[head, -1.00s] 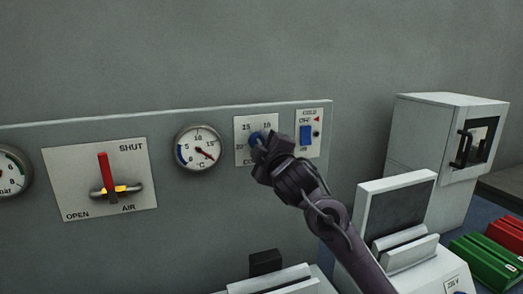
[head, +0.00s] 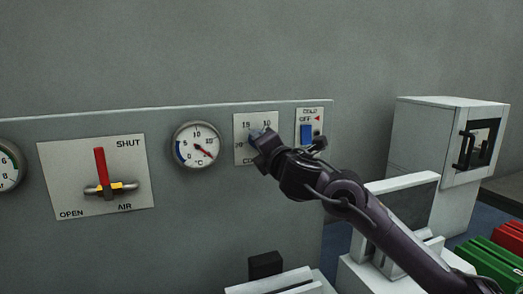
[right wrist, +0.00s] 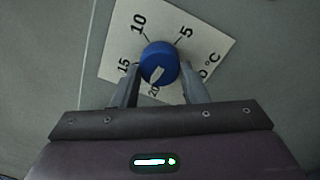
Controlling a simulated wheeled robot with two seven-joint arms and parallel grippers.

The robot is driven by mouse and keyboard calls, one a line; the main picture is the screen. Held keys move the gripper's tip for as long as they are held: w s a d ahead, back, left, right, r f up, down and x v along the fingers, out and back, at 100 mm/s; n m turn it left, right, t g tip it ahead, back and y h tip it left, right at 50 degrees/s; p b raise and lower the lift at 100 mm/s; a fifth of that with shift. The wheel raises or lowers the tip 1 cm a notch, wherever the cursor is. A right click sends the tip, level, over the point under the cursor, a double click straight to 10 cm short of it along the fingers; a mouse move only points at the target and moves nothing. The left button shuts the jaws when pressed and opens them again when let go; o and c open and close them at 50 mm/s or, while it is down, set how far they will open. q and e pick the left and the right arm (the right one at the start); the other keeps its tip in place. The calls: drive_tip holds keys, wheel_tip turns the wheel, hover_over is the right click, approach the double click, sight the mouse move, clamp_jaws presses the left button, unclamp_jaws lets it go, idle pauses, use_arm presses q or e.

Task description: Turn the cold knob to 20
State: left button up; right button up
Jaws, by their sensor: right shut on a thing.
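The cold knob (right wrist: 158,62) is round and blue, on a white dial plate (right wrist: 118,45) marked from 0 to 20 °C. The pale pointer mark (right wrist: 156,75) on the knob points toward the 20 label. My right gripper (right wrist: 160,88) is shut on the knob, one finger on each side. In the head view the right gripper (head: 260,145) covers most of the knob and the lower right of the dial plate (head: 242,124). My left gripper is not in view.
A °C gauge (head: 196,146) is left of the dial plate. A blue switch (head: 306,134) under COLD and OFF labels is just right of it. A red-handled air valve (head: 102,168) is further left. A grey cabinet (head: 440,150) stands at right.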

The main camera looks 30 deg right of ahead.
drive_tip(key=shift+f+n+b, duration=0.15)
drive_tip(key=shift+n+b, duration=0.15)
drive_tip(key=shift+n, duration=0.85)
drive_tip(key=shift+f+n+b, duration=0.1)
drive_tip(key=shift+n+b, duration=0.2)
drive_tip(key=shift+n, duration=0.85)
drive_tip(key=o, duration=1)
drive_tip(key=shift+c, duration=0.2)
drive_tip(key=shift+r, duration=0.1)
drive_tip(key=shift+s, duration=0.15)
drive_tip(key=b+v, duration=0.2)
drive_tip(key=v, duration=0.5)
drive_tip(key=shift+s, duration=0.3)
